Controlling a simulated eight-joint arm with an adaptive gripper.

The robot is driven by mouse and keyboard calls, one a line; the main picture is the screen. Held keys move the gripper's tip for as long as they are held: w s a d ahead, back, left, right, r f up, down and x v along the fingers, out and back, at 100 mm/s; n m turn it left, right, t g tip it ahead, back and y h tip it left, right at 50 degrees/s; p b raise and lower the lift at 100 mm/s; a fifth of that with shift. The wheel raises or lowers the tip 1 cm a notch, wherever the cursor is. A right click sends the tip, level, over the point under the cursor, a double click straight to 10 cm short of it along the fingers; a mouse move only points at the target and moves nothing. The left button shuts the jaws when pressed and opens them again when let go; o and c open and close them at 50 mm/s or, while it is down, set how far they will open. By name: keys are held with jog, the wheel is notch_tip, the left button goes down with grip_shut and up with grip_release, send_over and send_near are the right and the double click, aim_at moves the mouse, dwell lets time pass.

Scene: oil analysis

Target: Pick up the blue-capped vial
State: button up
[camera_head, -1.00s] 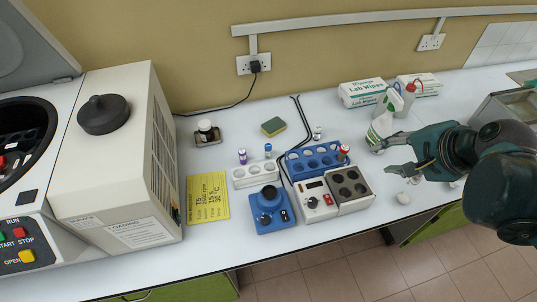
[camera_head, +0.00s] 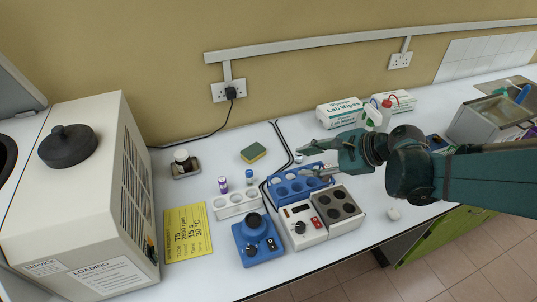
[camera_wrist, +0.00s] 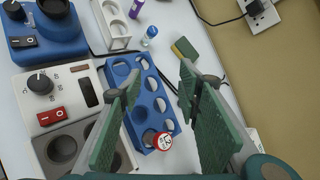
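The blue-capped vial (camera_head: 249,176) stands upright beside the white rack's back right end. In the wrist view the blue-capped vial (camera_wrist: 149,36) is beyond the fingertips, near the top middle. My gripper (camera_head: 303,162) is open and empty, to the right of the blue-capped vial and over the blue rack. In the wrist view my gripper (camera_wrist: 160,78) has its green-padded fingers wide apart. A vial with a red and white cap (camera_wrist: 160,141) sits in the blue rack; my arm hides it in the head view.
The blue rack (camera_head: 274,190) lies under my gripper. The white rack (camera_head: 236,204), blue device (camera_head: 258,240) and white heating block (camera_head: 302,229) stand in front. A sponge (camera_head: 253,152) lies behind the blue-capped vial. Black cables (camera_head: 284,139) run between it and my gripper.

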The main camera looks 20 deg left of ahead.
aim_at(249, 172)
jog(key=a+f+m+g+y+b, duration=0.1)
jog(key=a+f, duration=0.2)
jog(key=a, duration=0.1)
jog(key=a+f+m+g+y+b, duration=0.1)
jog(key=a+f, duration=0.2)
jog(key=a, duration=0.1)
jog(key=a+f+m+g+y+b, duration=0.1)
jog(key=a+f+b, duration=0.1)
jog(key=a+f, duration=0.1)
jog(key=shift+s+a+f+m, duration=0.1)
jog(key=shift+a+f+m, duration=0.1)
jog(key=shift+a, duration=0.2)
jog(key=shift+s+a+f+m, duration=0.1)
jog(key=shift+a+m, duration=0.1)
jog(key=shift+a, duration=0.15)
jog(key=shift+s+a+f+g, duration=0.1)
jog(key=shift+a+f+g, duration=0.1)
jog(key=shift+a+g, duration=0.15)
jog(key=shift+b+x, duration=0.4)
jog(key=shift+x, duration=0.9)
jog(key=shift+a, duration=0.1)
jog(key=shift+b+x, duration=0.75)
jog(key=shift+x, duration=1.75)
jog(key=shift+r, duration=0.1)
